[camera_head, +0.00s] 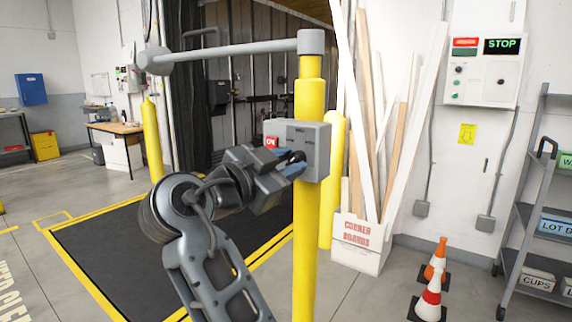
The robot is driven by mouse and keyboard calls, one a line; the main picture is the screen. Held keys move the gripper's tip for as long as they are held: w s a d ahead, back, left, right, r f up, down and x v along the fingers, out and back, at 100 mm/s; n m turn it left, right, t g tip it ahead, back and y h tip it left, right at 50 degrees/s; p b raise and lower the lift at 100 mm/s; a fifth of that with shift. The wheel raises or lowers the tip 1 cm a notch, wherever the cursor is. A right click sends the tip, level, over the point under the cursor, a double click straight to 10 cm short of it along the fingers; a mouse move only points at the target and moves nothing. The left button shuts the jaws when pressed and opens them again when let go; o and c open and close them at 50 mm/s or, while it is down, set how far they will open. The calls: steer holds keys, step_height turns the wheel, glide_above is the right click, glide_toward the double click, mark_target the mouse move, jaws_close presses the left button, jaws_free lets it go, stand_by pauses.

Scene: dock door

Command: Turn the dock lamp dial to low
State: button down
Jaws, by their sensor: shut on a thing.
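A grey control box (318,137) is mounted on a yellow post (307,215), with a grey lamp arm (230,50) reaching left from the post's top. The box's face has a small red label and dark markings. My gripper (298,160) is at the front of the box, its fingers shut on a dark dial (297,156). The fingers hide most of the dial, so I cannot tell which setting it points to.
A box of corner boards (358,246) stands right of the post, with long boards leaning up. Two traffic cones (431,290) and a grey cart (540,210) are at the right. A dark mat (120,250) with yellow edging lies on the left. A wall panel (486,70) reads STOP.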

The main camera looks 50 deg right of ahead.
steer(key=n, duration=0.4)
steer(key=shift+s+n+p, duration=0.1)
steer(key=shift+n+p, duration=0.3)
steer(key=n+p, duration=0.2)
steer(key=n, duration=0.2)
steer(key=shift+n+t, duration=0.3)
steer(key=shift+n, duration=0.1)
steer(key=n+p, duration=0.2)
steer(key=n, duration=0.1)
steer(key=n+p, duration=0.2)
steer(key=shift+s+r+n+t+h, duration=0.1)
steer(key=shift+r+n+t+h, duration=0.05)
steer(key=shift+n+t+h, duration=0.2)
steer(key=n+p, duration=0.3)
steer(key=n, duration=0.2)
steer(key=shift+p, duration=0.3)
steer(key=shift+f+n, duration=0.2)
steer(key=shift+n, duration=0.05)
steer(key=c, duration=0.8)
jaws_free()
